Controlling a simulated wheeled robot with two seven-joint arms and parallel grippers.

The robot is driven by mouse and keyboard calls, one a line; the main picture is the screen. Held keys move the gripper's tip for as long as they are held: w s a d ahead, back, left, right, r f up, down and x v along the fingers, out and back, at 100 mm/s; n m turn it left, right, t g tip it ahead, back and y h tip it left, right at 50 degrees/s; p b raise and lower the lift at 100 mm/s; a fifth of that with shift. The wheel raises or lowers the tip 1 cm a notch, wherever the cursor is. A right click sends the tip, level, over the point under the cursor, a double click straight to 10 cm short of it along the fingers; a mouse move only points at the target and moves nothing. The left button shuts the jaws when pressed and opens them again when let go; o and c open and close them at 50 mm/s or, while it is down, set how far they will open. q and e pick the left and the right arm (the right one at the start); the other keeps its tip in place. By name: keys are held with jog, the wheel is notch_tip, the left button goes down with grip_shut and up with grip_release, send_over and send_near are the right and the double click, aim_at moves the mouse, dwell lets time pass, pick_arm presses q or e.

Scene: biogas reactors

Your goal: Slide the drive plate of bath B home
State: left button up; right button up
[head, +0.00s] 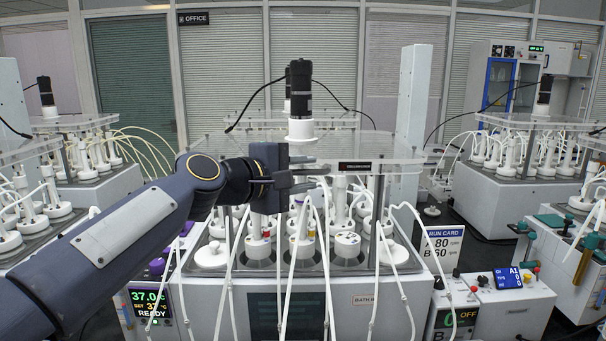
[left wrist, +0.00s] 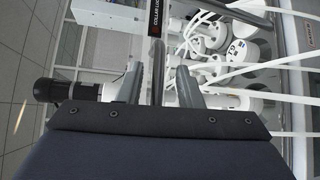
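The clear drive plate (head: 405,153) of bath B stands above the white bath (head: 350,285) on posts, with a black motor (head: 300,88) on top. Its front edge bears a black label (head: 357,166), also seen in the left wrist view (left wrist: 155,18). My left gripper (head: 304,173) is at this front edge, left of the label. In the left wrist view its two fingers (left wrist: 159,88) are apart, one on each side of a thin grey edge (left wrist: 158,65), with gaps showing. I cannot tell whether they touch it. My right gripper is not in view.
White-capped reactors with several hoses (head: 398,265) stand under the plate. Similar baths stand at left (head: 95,190) and right (head: 520,180). A run card (head: 443,250) and control boxes (head: 510,300) are at front right; a lit display (head: 148,302) is at front left.

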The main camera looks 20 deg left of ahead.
pick_arm(q)
jog(key=b+v, duration=0.2)
jog(key=v, duration=0.5)
jog(key=shift+s, duration=0.4)
jog(key=shift+a, duration=0.1)
